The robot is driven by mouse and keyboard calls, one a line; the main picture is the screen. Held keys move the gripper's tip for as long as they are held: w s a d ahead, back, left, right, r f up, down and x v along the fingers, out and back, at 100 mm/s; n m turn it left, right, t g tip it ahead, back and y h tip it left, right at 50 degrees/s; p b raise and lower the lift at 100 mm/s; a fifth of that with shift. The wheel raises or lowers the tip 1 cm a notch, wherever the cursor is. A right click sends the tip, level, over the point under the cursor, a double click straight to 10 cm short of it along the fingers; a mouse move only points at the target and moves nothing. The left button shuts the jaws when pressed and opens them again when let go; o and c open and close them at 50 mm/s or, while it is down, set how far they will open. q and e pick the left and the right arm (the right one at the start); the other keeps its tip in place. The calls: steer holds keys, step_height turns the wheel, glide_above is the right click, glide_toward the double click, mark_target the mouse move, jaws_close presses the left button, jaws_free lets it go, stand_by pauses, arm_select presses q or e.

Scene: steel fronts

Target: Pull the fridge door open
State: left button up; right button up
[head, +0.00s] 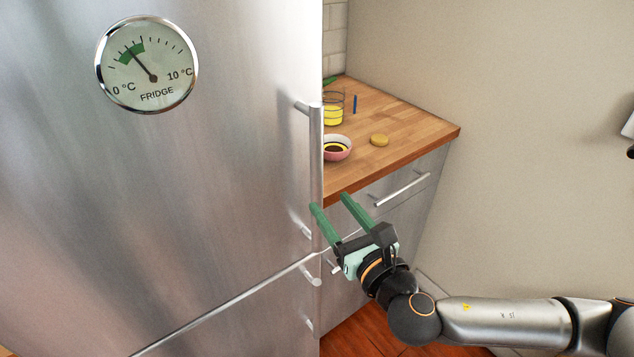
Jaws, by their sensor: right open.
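The steel fridge door (200,180) fills the left of the head view and looks closed. A vertical bar handle (316,150) stands on its right edge. My right gripper (330,202) is open, with two green fingers pointing up and left near the handle's lower end. The left finger overlaps the handle's lower part in the picture; I cannot tell whether it touches. The right finger is to the right of the handle, over the drawer fronts. The handle's lower end is partly hidden by the finger. My left gripper is not in view.
A lower steel door (240,325) sits below a slanting seam.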

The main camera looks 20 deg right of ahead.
mark_target(320, 190)
steer(key=w, duration=0.4)
steer(key=w+a, duration=0.1)
steer(key=w, duration=0.2)
steer(key=shift+c, duration=0.3)
jaws_close()
stand_by(1.0)
